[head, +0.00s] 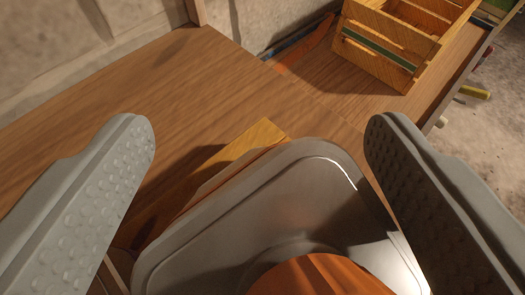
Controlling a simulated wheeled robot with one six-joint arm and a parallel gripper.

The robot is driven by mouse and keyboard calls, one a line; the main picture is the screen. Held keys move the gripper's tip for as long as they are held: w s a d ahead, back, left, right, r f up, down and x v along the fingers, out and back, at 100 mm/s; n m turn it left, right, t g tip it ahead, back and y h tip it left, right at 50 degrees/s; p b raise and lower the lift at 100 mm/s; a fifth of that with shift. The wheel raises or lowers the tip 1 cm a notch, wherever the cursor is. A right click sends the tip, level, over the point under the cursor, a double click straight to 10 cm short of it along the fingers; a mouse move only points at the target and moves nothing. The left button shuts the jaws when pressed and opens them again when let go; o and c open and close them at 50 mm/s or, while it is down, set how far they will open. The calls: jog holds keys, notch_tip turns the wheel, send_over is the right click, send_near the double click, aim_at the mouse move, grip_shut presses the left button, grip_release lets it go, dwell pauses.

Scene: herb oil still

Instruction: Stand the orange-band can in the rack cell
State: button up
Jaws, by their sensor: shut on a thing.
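The can (200,257) is a grey metal body with rounded corners, seen from close up at the bottom centre. An orange part (322,276) shows on it at the bottom edge. My gripper (260,130) has its two grey studded fingers on either side of the can and is shut on it. The can's lower part and where it rests are hidden. A light wooden piece (254,138), possibly part of the rack, shows just behind the can; the can covers most of it, and no cell opening can be made out.
A slatted wooden crate (385,48) with a green stripe stands at the upper right. The wooden bench top (180,85) is bare at the upper left and centre. A wall runs behind it. The bench's edge is at the right, with a yellow-handled thing (474,92) beside it.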

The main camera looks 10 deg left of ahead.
jog(key=s+d+r+m+t+h, duration=0.1)
jog(key=s+d+r, duration=0.2)
jog(key=s, duration=0.5)
jog(key=s+d+r+t+h, duration=0.1)
jog(key=s+d+r, duration=0.3)
jog(key=s, duration=0.5)
jog(key=s+d+r+m+t+h, duration=0.1)
jog(key=s+d+r+t, duration=0.1)
jog(key=s+d, duration=0.3)
jog(key=s+r, duration=0.1)
jog(key=s, duration=0.3)
jog(key=shift+d+r+m, duration=0.3)
jog(key=shift+d+r, duration=0.05)
jog(key=shift+d, duration=0.05)
jog(key=o, duration=0.4)
jog(key=m+g+y, duration=0.5)
jog(key=g+y, duration=0.3)
jog(key=g, duration=1)
send_near(394, 286)
jog(key=x, duration=0.9)
jog(key=shift+a+f, duration=0.1)
jog(key=shift+a, duration=0.2)
jog(key=shift+x, duration=2.75)
